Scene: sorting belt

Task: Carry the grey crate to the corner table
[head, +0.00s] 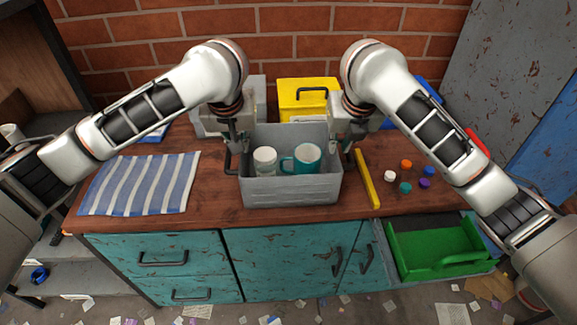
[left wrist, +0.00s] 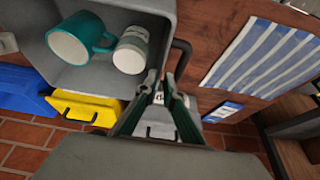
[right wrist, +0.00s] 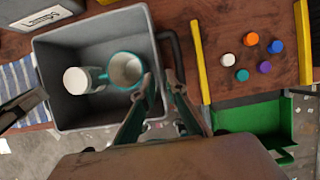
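The grey crate (head: 292,190) stands on the wooden counter and shows in the left wrist view (left wrist: 152,14) and right wrist view (right wrist: 100,118). Inside it are a teal mug (head: 307,158) and a white cup (head: 264,161). My left gripper (head: 233,138) is just above the crate's dark left handle (head: 231,165), fingers apart with nothing seen between them; it also shows in the left wrist view (left wrist: 161,82). My right gripper (right wrist: 161,80) is by the right handle (right wrist: 172,45), fingers also apart. Contact with the handles cannot be told.
A striped cloth (head: 138,184) lies left of the crate. A yellow bar (head: 367,180) and several coloured discs (head: 405,187) lie to the right. A yellow box (head: 305,98) stands behind. A green tray (head: 438,250) is at lower right. Scraps litter the floor. No corner table is identifiable.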

